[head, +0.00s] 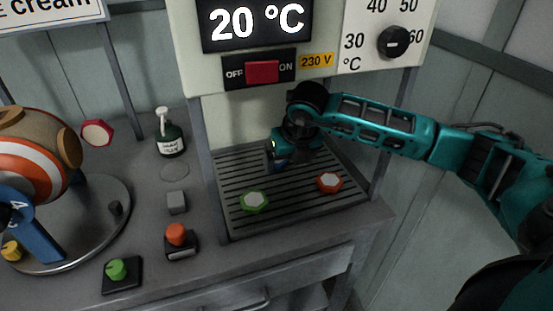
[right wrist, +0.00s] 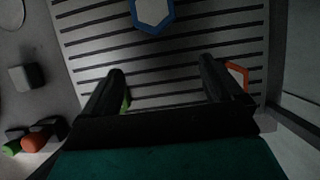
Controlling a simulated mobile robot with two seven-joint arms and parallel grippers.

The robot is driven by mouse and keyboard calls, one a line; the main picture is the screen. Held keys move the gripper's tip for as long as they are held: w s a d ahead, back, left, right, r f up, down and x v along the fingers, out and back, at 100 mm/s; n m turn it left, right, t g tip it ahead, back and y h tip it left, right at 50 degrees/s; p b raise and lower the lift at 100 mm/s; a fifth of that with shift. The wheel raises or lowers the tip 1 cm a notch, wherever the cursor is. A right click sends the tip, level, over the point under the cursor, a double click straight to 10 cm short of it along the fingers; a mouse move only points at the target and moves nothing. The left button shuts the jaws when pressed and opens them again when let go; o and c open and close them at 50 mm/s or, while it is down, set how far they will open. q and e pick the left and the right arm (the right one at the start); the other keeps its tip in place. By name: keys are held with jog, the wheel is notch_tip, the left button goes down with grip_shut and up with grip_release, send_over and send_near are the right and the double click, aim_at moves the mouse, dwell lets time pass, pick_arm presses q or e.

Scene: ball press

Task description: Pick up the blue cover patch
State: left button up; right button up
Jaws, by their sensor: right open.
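The blue cover patch (right wrist: 152,12) is a hexagon with a blue rim and a pale centre. It lies on the slatted grey plate (right wrist: 85,45), cut off by the top edge of the right wrist view. My left gripper is not in view.
A green-rimmed patch (head: 254,201) and an orange-rimmed patch (head: 329,182) lie on the plate. Posts stand at the plate's sides under the heater panel (head: 320,62). A bottle (head: 170,140), buttons (head: 117,270) and a striped ball (head: 35,160) are to the left.

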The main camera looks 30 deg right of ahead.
aim_at(280, 165)
jog(key=w, duration=0.3)
jog(key=w+d, duration=0.1)
jog(key=w, duration=0.1)
jog(key=shift+w+d, duration=0.15)
jog(key=shift+w, duration=0.25)
jog(key=x, duration=0.5)
jog(key=shift+s+f, duration=0.1)
jog(key=shift+s, duration=0.05)
jog(key=c, duration=1.1)
